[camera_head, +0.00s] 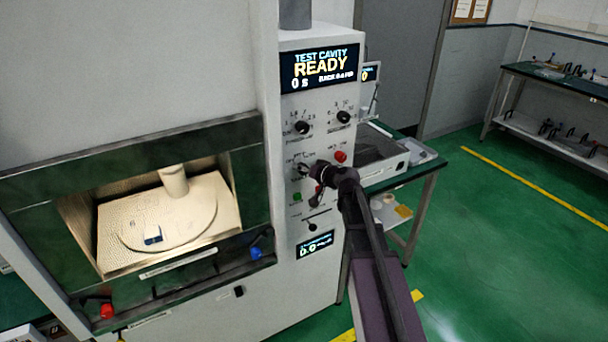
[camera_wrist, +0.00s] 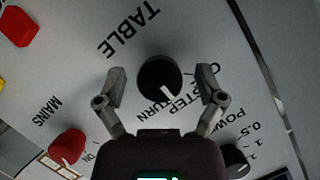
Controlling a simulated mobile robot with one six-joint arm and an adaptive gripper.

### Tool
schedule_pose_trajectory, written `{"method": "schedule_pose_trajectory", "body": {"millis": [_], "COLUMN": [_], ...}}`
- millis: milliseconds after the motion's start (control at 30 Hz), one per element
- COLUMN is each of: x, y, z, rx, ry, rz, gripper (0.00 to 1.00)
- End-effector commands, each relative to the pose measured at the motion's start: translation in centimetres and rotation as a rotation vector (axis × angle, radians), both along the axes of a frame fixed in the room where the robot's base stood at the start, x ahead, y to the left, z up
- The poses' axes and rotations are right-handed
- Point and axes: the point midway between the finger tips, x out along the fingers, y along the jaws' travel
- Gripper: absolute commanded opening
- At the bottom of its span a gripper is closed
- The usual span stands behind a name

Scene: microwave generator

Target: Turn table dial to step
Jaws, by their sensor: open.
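The table dial (camera_wrist: 160,78) is a round black knob under the word TABLE in the wrist view. Its white pointer mark is toward the lower right, near the printed STEP and TURN labels; I cannot tell exactly which it meets. My gripper (camera_wrist: 163,83) is open, with one grey finger on each side of the dial and gaps between the fingers and the knob. In the head view my gripper (camera_head: 309,171) is at the middle of the control panel (camera_head: 289,222) and hides the dial there.
A red MAINS knob (camera_wrist: 66,147) and a black POWER dial (camera_wrist: 235,160) sit near the fingers. The display (camera_head: 320,68) reads TEST CAVITY READY. The lit cavity (camera_head: 120,215) with its turntable is at left.

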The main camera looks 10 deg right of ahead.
Motion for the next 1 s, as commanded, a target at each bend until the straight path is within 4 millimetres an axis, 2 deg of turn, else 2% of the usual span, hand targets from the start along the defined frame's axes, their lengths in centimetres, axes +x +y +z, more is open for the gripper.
{"method": "schedule_pose_trajectory", "body": {"millis": [367,1000], "x": [-0.06,-0.07], "y": [0.06,0.14], "z": [0.11,-0.02], "rx": [-0.102,-0.652], "ry": [-0.034,-0.213], "rz": [0.000,0.001], "gripper": [0.88,0.88]}}
